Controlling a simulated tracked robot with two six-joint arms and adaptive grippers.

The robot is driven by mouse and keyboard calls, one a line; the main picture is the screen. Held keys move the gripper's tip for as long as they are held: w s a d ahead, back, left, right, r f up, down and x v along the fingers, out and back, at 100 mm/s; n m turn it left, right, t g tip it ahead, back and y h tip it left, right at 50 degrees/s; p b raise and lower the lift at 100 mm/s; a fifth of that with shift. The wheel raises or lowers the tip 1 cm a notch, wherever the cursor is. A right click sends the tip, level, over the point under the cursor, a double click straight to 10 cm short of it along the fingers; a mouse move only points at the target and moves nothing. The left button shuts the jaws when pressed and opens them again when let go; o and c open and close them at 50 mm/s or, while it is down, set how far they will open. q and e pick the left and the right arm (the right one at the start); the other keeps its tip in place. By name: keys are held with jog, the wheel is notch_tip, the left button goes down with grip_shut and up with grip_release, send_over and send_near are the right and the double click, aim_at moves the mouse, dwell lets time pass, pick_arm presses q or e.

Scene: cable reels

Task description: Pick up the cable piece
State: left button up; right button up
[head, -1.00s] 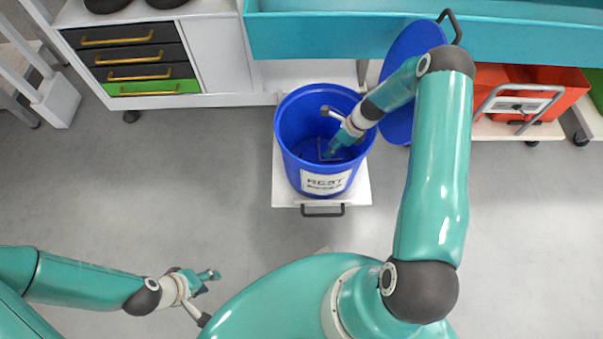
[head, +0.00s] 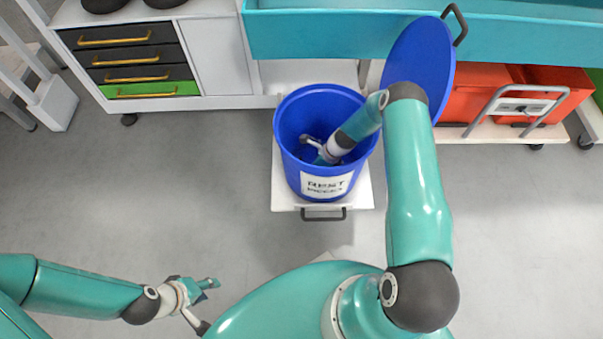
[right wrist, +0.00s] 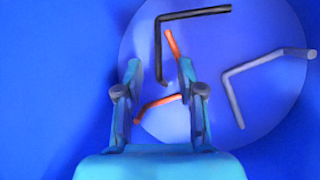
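In the right wrist view, bent cable pieces lie on the floor of the blue bin: a black one (right wrist: 159,45), a grey one (right wrist: 233,97) and orange cable (right wrist: 155,103). The orange shows as two stretches; I cannot tell whether they join behind the right finger. My right gripper (right wrist: 158,66) is open, its fingers apart above the orange and black cable, with nothing held. In the head view it is down inside the blue bin (head: 290,150), fingers mostly hidden. My left gripper (head: 207,288) is at the lower left, empty, its small fingertips seeming apart.
The bin stands on a white platform (head: 285,196) with a dark handle. Its round blue lid (head: 425,50) stands behind my right arm. A drawer cabinet (head: 225,65) is at the back left, red bins (head: 475,98) at the back right. The grey floor at left is clear.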

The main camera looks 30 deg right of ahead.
jog(key=x, duration=0.2)
jog(key=shift+w+a+f, duration=0.1)
jog(key=shift+a+f, duration=0.05)
jog(key=shift+f, duration=0.15)
grip_shut()
jog(key=shift+r, duration=0.15)
notch_tip(320, 180, up, 20)
jog(key=p, duration=0.5)
